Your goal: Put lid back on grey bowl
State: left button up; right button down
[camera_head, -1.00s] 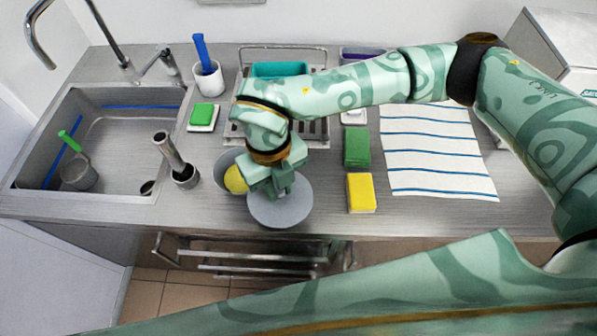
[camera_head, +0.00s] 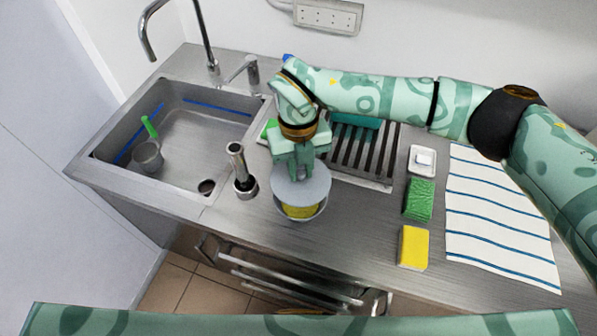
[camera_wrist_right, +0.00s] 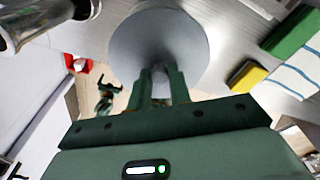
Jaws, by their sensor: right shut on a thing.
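My right gripper (camera_head: 294,173) is shut on the round grey lid (camera_head: 303,188), holding it from above. The grey bowl (camera_head: 320,212) stands on the counter under the lid. The lid covers the far part of the bowl; the near part shows, with a yellow thing (camera_head: 299,211) inside. I cannot tell whether the lid touches the rim. In the right wrist view the lid (camera_wrist_right: 160,45) lies beyond the fingers (camera_wrist_right: 160,88) and the bowl is hidden. My left gripper is not in view.
A metal holder (camera_head: 244,184) with a grey handle stands left of the bowl, beside the sink (camera_head: 190,135). A rack (camera_head: 365,155) is behind. A green sponge (camera_head: 419,199), a yellow sponge (camera_head: 413,247) and a striped towel (camera_head: 490,215) lie right. Counter between bowl and sponges is clear.

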aim_at(300, 184)
jog(key=shift+f, duration=0.45)
jog(key=shift+w+f+b, duration=0.1)
jog(key=shift+f+b, duration=1.8)
jog(key=shift+f, duration=0.65)
jog(key=shift+f, duration=0.15)
jog(key=c, duration=0.7)
grip_release()
